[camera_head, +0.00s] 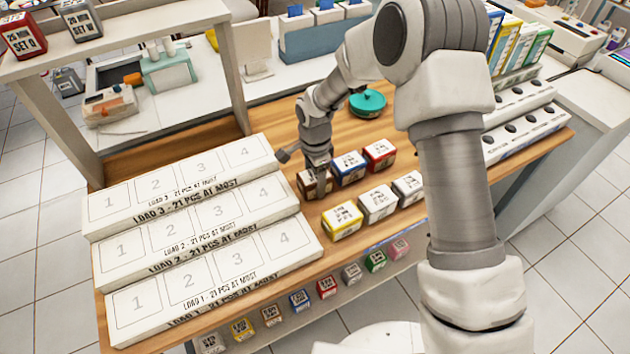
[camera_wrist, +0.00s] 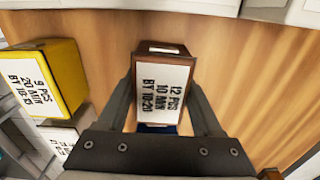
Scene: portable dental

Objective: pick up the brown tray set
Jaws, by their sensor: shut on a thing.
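The brown tray set (camera_head: 314,184) is a small box with a white label on the wooden table, at the left end of the back row of boxes. In the wrist view the brown box (camera_wrist: 160,85) sits between the two fingers, its label reading "12 PCS 10 MIN BY 10:20". My gripper (camera_head: 316,172) points down over it and is shut on its sides.
A blue box (camera_head: 349,168) and a red box (camera_head: 380,155) stand right of it. A yellow box (camera_head: 342,220) and white boxes (camera_head: 377,203) stand in front. Stepped white load racks (camera_head: 200,230) lie left. A teal round object (camera_head: 367,103) is behind.

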